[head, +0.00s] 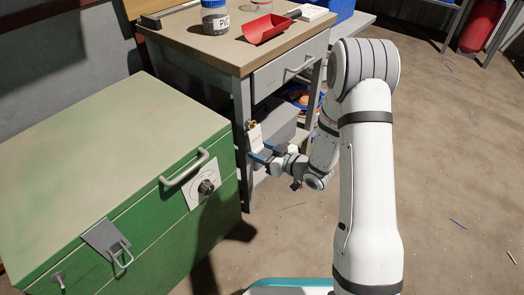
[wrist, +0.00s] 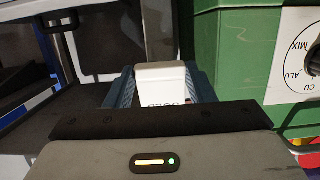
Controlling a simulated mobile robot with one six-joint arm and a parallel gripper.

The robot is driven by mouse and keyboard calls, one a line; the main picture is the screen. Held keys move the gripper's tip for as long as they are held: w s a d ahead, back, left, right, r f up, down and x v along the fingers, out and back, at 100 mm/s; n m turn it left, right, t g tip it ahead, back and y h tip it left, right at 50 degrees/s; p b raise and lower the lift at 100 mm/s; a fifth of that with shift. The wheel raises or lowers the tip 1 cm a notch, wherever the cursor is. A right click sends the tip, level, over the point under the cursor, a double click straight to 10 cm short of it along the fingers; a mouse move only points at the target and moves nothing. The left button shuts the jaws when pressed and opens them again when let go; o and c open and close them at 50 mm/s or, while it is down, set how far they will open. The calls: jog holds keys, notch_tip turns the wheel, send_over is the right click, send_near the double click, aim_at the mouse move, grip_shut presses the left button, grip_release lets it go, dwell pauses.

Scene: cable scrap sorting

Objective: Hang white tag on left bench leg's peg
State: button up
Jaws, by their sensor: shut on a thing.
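The white tag (head: 255,136) stands upright at the front of the bench's left leg (head: 242,150) in the head view. It also shows in the wrist view (wrist: 160,75), between the blue fingers, with dark lettering partly hidden by my gripper body. My gripper (head: 263,153) is shut on the tag's lower part, its fingers pointing at the leg. A small brass-coloured piece (head: 251,125) shows at the tag's top edge, close to the leg. I cannot tell whether the peg passes through the tag or whether the tag touches it.
A green chest (head: 120,150) with a handle and a dial plate (head: 203,187) stands close left of my gripper. The bench top (head: 180,38) carries a jar (head: 215,18) and a red scoop (head: 268,28). Open floor (head: 460,140) lies to the right.

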jog(key=o, duration=1)
jog(key=p+v, duration=0.3)
jog(key=v, duration=0.5)
jog(key=d+r+m+h+p, duration=0.2)
jog(key=d+r+h+p, duration=0.2)
jog(key=r+p, duration=0.45)
jog(key=d+r+m+h+p, duration=0.1)
jog(key=d+r+h+p, duration=0.35)
jog(key=r, duration=0.75)
jog(key=d+r+m+h+p, duration=0.25)
jog(key=r+p, duration=0.45)
jog(key=r, duration=0.4)
jog(key=s+r+m+g+p, duration=0.1)
jog(key=s+r+g+p, duration=0.1)
jog(key=s+r+p, duration=0.3)
jog(key=s+r+m+g+p, duration=0.2)
jog(key=s+r+p, duration=0.3)
jog(key=s+r, duration=0.4)
jog(key=s+r+m+g+h+p, duration=0.1)
jog(key=s+r+p, duration=0.4)
jog(key=r, duration=0.5)
jog(key=shift+s+a+r+m+g+p, duration=0.1)
jog(key=shift+s+r+m+g+p, duration=0.15)
jog(key=shift+s+g, duration=0.35)
jog(key=shift+s+a+r+m+g+p, duration=0.15)
jog(key=shift+s+g, duration=0.25)
jog(key=shift+s, duration=0.4)
